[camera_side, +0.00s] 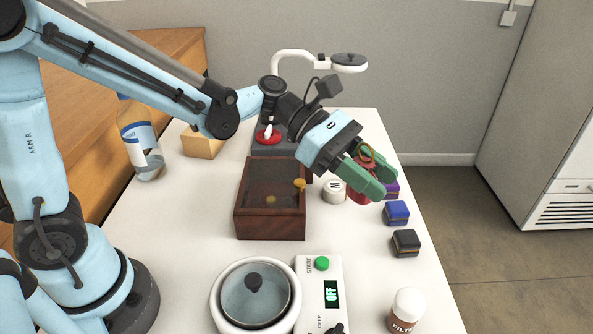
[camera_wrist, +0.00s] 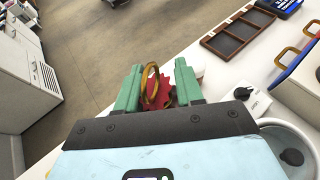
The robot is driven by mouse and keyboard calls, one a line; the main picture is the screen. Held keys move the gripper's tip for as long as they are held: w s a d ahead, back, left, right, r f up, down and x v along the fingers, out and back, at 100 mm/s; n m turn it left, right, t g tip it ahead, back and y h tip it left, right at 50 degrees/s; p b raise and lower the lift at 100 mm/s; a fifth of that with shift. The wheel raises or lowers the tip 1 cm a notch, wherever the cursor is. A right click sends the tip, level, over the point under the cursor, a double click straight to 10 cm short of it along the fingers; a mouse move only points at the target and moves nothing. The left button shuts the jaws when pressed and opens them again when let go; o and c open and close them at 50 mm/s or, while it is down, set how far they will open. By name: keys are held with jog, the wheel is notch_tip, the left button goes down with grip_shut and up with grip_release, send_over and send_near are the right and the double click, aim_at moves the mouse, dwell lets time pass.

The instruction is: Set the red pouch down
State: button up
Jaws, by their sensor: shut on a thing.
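The red pouch (camera_wrist: 160,90) with a gold ring-shaped piece shows between the green fingers of my gripper (camera_wrist: 158,80) in the wrist view. My gripper is shut on it. In the side view my gripper (camera_side: 376,178) is over the right part of the white table, and the red pouch (camera_side: 357,191) is partly hidden behind the fingers. I cannot tell whether the pouch's underside touches the table.
Close by are a white round container (camera_side: 334,190), a purple box (camera_side: 391,188), a blue box (camera_side: 396,212) and a black box (camera_side: 406,243). A lidded wooden box (camera_side: 270,225) stands left. A pot (camera_side: 224,305), control panel (camera_side: 309,292) and bottle (camera_side: 407,308) are in front.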

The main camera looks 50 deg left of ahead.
jog(key=s+d+f+m+g, duration=0.4)
jog(key=s+d+g, duration=0.1)
jog(key=shift+f, duration=0.3)
jog(key=shift+w, duration=0.1)
jog(key=w+a+f, duration=0.2)
jog(key=w, duration=0.1)
jog(key=w+a+f, duration=0.2)
jog(key=w, duration=0.1)
jog(key=w+a+f, duration=0.2)
jog(key=w+f, duration=0.1)
jog(key=shift+w+a, duration=0.2)
jog(key=shift+w, duration=0.1)
jog(key=shift+f, duration=1.8)
jog(key=shift+f, duration=0.2)
jog(key=o, duration=1)
jog(key=shift+o, duration=0.2)
